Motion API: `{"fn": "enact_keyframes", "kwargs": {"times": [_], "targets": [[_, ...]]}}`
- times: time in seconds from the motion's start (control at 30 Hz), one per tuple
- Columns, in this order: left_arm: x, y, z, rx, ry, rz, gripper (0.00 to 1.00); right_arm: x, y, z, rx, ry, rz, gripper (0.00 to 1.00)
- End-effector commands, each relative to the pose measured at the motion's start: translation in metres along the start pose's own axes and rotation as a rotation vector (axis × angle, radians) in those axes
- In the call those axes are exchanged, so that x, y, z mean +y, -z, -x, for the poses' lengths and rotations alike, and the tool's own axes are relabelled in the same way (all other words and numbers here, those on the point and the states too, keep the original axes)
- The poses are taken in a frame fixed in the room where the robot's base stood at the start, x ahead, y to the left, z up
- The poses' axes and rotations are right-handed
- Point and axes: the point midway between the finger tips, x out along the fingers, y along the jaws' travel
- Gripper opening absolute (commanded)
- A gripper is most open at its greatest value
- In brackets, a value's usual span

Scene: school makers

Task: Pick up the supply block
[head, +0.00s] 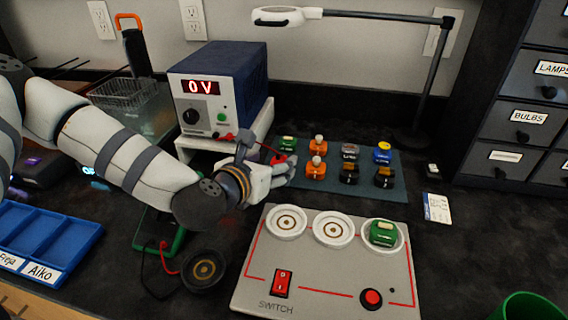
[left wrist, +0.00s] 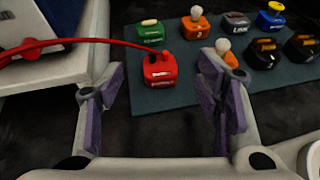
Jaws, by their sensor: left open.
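The supply block appears to be the red block (left wrist: 160,70) with a red wire plugged into its top. It sits at the near left of a dark teal mat (left wrist: 205,88). In the head view the red block (head: 279,159) is partly hidden by my left gripper (head: 284,174). In the left wrist view the same gripper (left wrist: 162,100) is open and empty. Its purple-padded fingers stand to either side in the picture, with the block between and beyond the tips. My right gripper is not in view.
Green, orange, grey, blue and black blocks share the mat. The power supply (head: 217,90) reads 0 V on a white stand. A grey switch board (head: 330,285) lies in front, with a green block (head: 383,233) in its right round socket. A lamp (head: 417,100) stands behind.

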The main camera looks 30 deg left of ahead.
Motion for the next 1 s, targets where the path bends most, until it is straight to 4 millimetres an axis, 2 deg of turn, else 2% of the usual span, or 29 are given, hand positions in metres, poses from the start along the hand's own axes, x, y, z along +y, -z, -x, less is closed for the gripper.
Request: {"fn": "enact_keyframes", "kwargs": {"times": [0.2, 0.3, 0.53, 0.7, 0.77, 1.0], "targets": [[0.000, 0.005, -0.039, 0.000, -0.001, -0.002, 0.59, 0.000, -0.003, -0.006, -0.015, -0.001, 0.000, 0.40], [0.000, 0.004, -0.051, -0.001, 0.000, 0.000, 0.59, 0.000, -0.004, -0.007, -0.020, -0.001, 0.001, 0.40], [0.000, 0.002, -0.053, -0.003, 0.001, 0.001, 0.59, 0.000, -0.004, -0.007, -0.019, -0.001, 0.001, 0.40], [0.000, 0.002, -0.053, -0.003, 0.001, 0.001, 0.21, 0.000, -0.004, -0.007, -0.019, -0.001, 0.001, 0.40], [0.000, 0.002, -0.053, -0.003, 0.001, 0.001, 0.08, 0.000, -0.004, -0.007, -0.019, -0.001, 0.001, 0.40], [0.000, 0.002, -0.052, -0.003, 0.001, 0.001, 0.08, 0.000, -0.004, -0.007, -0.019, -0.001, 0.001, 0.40]]}}
